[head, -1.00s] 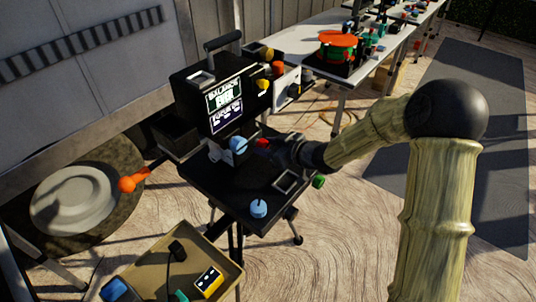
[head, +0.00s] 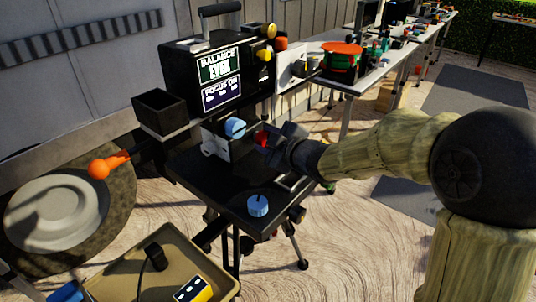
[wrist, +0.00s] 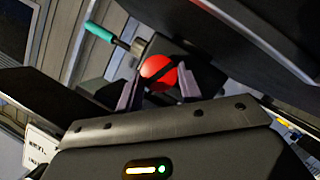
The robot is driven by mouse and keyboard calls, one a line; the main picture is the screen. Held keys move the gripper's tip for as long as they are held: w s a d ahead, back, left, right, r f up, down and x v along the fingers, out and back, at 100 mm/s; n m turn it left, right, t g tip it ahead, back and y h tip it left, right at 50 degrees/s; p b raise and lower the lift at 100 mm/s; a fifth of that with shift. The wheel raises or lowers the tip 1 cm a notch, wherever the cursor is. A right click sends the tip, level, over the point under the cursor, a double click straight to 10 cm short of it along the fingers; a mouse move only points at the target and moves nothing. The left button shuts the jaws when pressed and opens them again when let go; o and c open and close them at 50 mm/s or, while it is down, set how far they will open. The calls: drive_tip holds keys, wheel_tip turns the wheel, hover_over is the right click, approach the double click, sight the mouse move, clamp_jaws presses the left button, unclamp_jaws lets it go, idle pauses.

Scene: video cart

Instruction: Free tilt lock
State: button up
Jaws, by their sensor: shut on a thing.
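A round red knob (head: 262,137) sits on the right side of the small head block (head: 214,142) on the cart's black top. In the wrist view the red knob (wrist: 158,71) lies between my two fingertips, with a dark slot or band across it. My gripper (head: 272,147) reaches in from the right and is shut on it; in the wrist view its fingers (wrist: 158,92) stand on both sides of the knob. A blue knob (head: 235,128) is on the block's near face. The monitor (head: 221,78) reads "BALANCE EVEN" and "FOCUS ON".
A second blue knob (head: 257,206) stands on the cart's black top (head: 215,183). A bar with an orange grip (head: 98,168) sticks out left. An open black box (head: 160,111) is beside the monitor. A tan tray (head: 132,272) is in front. A teal-handled part (wrist: 98,32) shows behind the knob.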

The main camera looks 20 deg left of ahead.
drive_tip(key=shift+f+n+t+b, duration=0.4)
drive_tip(key=shift+n+b, duration=0.3)
drive_tip(key=shift+b, duration=1.2)
drive_tip(key=shift+r, duration=0.1)
drive_tip(key=shift+s+r+n+b, duration=0.15)
drive_tip(key=shift+n+b, duration=0.15)
drive_tip(key=shift+b, duration=0.25)
drive_tip(key=o, duration=1)
drive_tip(key=shift+d+r, duration=0.1)
drive_tip(key=p+v, duration=0.5)
drive_tip(key=v, duration=1.2)
drive_tip(key=shift+s, duration=0.15)
